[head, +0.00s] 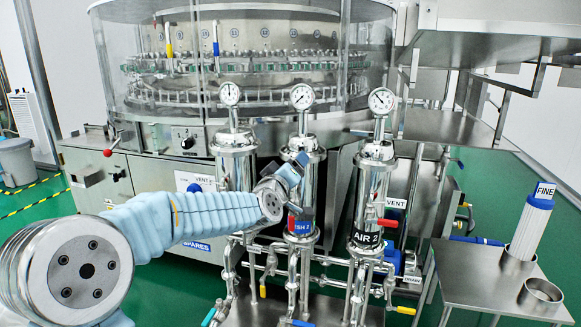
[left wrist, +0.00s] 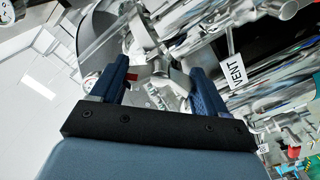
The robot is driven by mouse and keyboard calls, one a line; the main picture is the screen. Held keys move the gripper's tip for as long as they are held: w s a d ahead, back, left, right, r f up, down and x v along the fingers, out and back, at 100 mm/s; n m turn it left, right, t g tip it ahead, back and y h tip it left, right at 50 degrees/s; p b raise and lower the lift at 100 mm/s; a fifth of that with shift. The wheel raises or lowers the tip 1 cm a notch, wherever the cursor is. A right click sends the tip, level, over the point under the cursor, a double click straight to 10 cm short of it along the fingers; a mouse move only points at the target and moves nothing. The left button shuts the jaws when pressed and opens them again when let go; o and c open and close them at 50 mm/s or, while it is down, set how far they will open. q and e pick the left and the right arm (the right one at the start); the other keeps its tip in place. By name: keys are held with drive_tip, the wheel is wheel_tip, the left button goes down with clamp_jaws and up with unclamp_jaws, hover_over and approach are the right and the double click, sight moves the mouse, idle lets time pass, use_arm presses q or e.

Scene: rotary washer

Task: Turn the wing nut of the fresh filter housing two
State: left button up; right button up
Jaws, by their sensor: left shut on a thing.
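The fresh housing two (head: 303,244) is the middle of three steel filter housings; my arm partly covers its label, leaving "SH 2" readable. My left arm reaches in from the left, and its gripper (head: 298,165) is at the clamp area just below this housing's top cap. In the left wrist view, the two blue fingers of the left gripper (left wrist: 158,68) stand on either side of a shiny metal part, the wing nut (left wrist: 160,72), and are shut on it. In the head view the wing nut is hidden behind the gripper. My right gripper is not in view.
Pipes and valves crowd below. A steel side table (head: 480,268) holds a filter marked FINE (head: 533,220). The glass-walled washer stands behind.

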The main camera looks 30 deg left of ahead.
use_arm(q)
drive_tip(key=m+p, duration=0.1)
drive_tip(key=m, duration=0.3)
drive_tip(key=shift+m, duration=0.3)
drive_tip(key=m+p, duration=0.1)
drive_tip(key=m, duration=0.3)
drive_tip(key=shift+p, duration=0.3)
drive_tip(key=shift+m, duration=0.3)
drive_tip(key=o, duration=1.1)
drive_tip(key=shift+c, duration=0.2)
drive_tip(key=v, duration=1.3)
drive_tip(key=shift+s, duration=0.4)
